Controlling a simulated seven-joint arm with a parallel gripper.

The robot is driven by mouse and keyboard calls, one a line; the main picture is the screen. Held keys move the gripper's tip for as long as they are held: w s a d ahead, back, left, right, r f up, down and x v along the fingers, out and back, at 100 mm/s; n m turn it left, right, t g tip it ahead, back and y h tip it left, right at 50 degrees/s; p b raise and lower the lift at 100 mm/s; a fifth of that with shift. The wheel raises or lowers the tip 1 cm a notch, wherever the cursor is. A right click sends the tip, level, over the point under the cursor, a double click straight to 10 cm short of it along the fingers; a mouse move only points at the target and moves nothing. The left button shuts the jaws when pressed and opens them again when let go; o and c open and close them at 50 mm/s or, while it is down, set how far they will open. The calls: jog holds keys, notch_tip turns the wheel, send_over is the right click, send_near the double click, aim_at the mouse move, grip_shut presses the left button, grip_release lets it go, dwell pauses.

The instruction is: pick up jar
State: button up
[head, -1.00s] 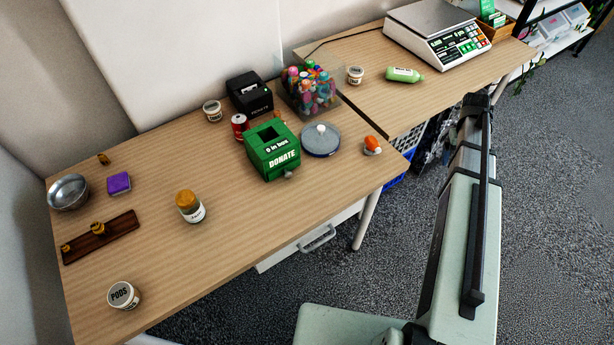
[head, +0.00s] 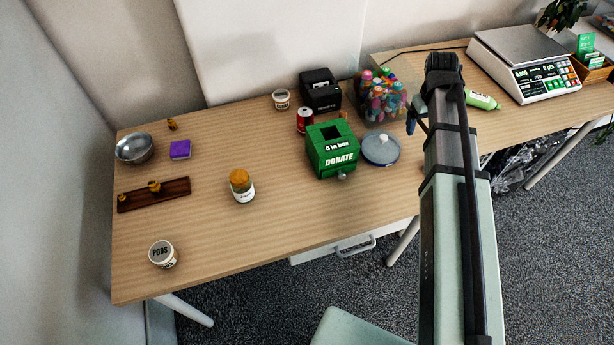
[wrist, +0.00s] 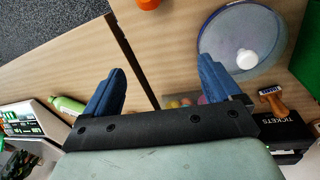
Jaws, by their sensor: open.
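Several things could be the jar. A small jar with an amber top and white label (head: 242,187) stands upright mid-table. A white tub marked PODS (head: 162,254) stands at the front left, and a similar white tub (head: 281,99) is at the back. A clear container of colourful pieces (head: 383,97) stands at the back right. My gripper (wrist: 160,85) is open and empty, with blue fingers spread above the table. In the head view my arm mostly hides it, right of the round lid with a white knob (head: 381,149).
A green donation box (head: 332,150), red can (head: 304,120) and black ticket printer (head: 320,91) crowd the back right. A bowl (head: 135,149), purple block (head: 180,149) and wooden strip (head: 135,199) lie left. A scale (head: 525,65) and green bottle (head: 482,100) are on the right table.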

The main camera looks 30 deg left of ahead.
jog(key=s+a+r+n, duration=0.2)
jog(key=s+a, duration=0.3)
jog(key=a, duration=0.4)
jog(key=s+a+r+n+y, duration=0.1)
jog(key=s+a+r+n, duration=0.1)
jog(key=s+a, duration=0.4)
jog(key=s+a+r+n+y, duration=0.1)
jog(key=s+a, duration=0.4)
jog(key=a, duration=0.8)
jog(key=shift+s+a+r+n, duration=0.15)
jog(key=shift+r+n, duration=0.15)
jog(key=shift+r, duration=0.15)
jog(key=shift+s+a+r+n, duration=0.1)
jog(key=shift+r+n, duration=0.2)
jog(key=shift+r, duration=0.1)
jog(key=s+a+r+n, duration=0.2)
jog(key=s+a, duration=0.7)
jog(key=s, duration=0.2)
jog(key=g, duration=0.1)
send_near(238, 176)
jog(key=shift+h, duration=0.4)
jog(key=shift+w+a+f, duration=0.1)
jog(key=shift+a+f, duration=0.05)
jog(key=shift+f, duration=2.05)
jog(key=shift+a+f, duration=0.1)
jog(key=shift+f, duration=2.1)
jog(key=shift+w+a+f, duration=0.1)
jog(key=shift+a+f, duration=0.05)
jog(key=shift+f, duration=2.1)
jog(key=shift+c, duration=0.5)
